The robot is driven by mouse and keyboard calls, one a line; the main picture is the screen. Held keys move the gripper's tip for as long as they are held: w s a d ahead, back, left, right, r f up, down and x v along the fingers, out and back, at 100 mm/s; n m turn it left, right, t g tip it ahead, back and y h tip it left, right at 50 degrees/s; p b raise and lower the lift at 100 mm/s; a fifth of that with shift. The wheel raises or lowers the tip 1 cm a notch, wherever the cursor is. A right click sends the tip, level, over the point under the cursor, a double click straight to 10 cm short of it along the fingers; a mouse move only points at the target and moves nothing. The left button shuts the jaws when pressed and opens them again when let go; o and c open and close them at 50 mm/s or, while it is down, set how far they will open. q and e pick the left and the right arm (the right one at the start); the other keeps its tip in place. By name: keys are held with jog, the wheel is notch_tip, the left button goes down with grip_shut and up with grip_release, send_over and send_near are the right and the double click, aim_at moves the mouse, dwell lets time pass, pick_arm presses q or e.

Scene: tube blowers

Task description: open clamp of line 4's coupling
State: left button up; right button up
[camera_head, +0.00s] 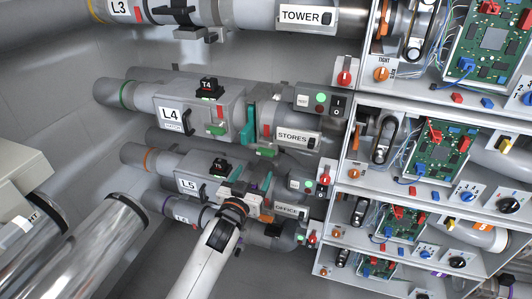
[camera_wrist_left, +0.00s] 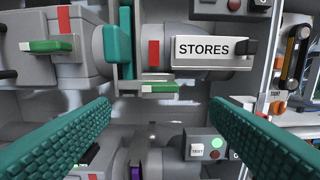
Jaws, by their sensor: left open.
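Line 4 runs across the head view, with its grey L4 housing (camera_head: 170,115) at left and its STORES section (camera_head: 291,136) at right. Between them is the coupling with an upright teal piece (camera_head: 249,124), also in the left wrist view (camera_wrist_left: 118,52). A green-tipped lever (camera_head: 266,152) sits at the coupling's underside and lies level in the left wrist view (camera_wrist_left: 160,88). Which part is the clamp I cannot tell for sure. My left gripper (camera_head: 251,181) is open and empty below the coupling. Its textured teal fingers (camera_wrist_left: 159,104) are spread below and either side of the lever, apart from it.
Another green handle (camera_head: 217,130) is on the L4 housing. Line 5 (camera_head: 190,183) runs just below, close to my left gripper. A shelf rack with circuit boards (camera_head: 435,150) and switches stands at right. Chrome pipes (camera_head: 95,250) are at lower left.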

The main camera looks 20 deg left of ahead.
aim_at(265, 155)
pick_arm(q)
jog(key=w, duration=0.9)
jog(key=shift+w+d, duration=0.2)
jog(key=shift+w, duration=0.05)
pick_arm(e)
jog(key=shift+w+r, duration=0.15)
jog(key=shift+w, duration=0.35)
pick_arm(q)
jog(key=shift+c, duration=0.3)
jog(key=c, duration=1.3)
